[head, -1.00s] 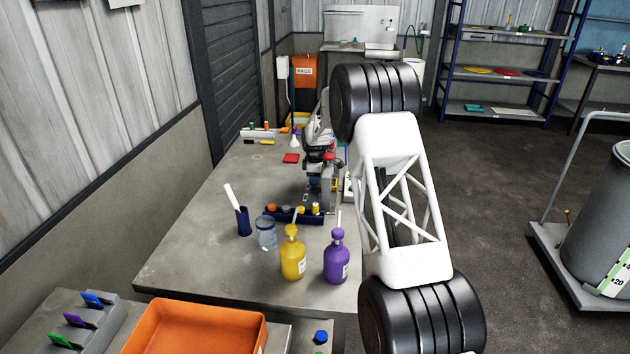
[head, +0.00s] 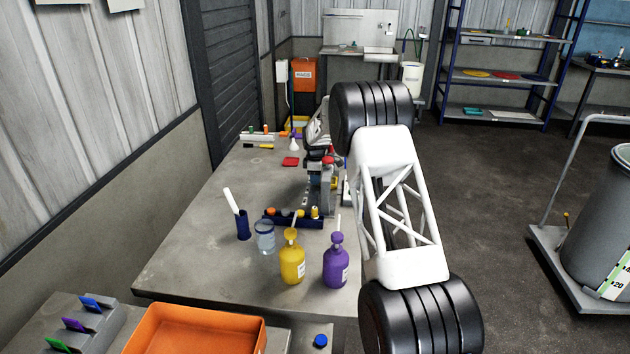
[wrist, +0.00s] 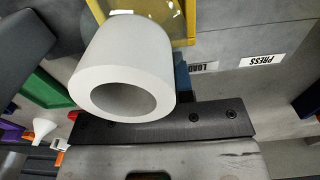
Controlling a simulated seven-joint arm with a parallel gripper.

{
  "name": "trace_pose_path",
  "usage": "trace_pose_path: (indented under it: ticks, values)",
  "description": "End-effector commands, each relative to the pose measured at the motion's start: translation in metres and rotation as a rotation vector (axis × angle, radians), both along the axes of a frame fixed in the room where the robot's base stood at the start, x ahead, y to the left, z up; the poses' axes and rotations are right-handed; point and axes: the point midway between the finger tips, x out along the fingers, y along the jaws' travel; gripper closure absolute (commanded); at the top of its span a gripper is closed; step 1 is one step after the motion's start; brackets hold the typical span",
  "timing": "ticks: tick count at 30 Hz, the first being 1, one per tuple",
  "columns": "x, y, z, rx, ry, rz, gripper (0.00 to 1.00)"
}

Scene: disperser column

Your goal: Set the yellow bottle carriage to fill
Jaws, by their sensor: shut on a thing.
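The disperser column (head: 320,185) stands on the bench in the head view, with red and yellow parts, partly behind my arm. In the wrist view the yellow bottle carriage (wrist: 185,12) shows at the top as a yellow frame, cut by the picture edge. My gripper (wrist: 182,78) is just below it, above a black bar with screws, and is shut on a part of the carriage. The grip itself is largely hidden by a thick white hollow cylinder (wrist: 125,65) in front. Labels reading LOAD (wrist: 202,67) and PRESS (wrist: 263,60) appear upside down to the right.
A yellow bottle (head: 292,262), a purple bottle (head: 336,266), a clear jar (head: 265,238) and a blue pen cup (head: 243,225) stand nearer on the bench. An orange tray (head: 195,330) is at the front.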

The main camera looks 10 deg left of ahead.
Motion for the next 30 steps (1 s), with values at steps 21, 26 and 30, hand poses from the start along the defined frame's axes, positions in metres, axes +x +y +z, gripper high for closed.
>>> trace_pose_path:
  ticks: [21,26,30]
  values:
    - [0.000,-0.001,0.003,0.000,0.000,0.000,0.52]
    - [0.000,-0.001,0.013,0.000,0.000,0.000,0.52]
    - [0.000,-0.001,0.029,0.000,-0.002,0.000,0.52]
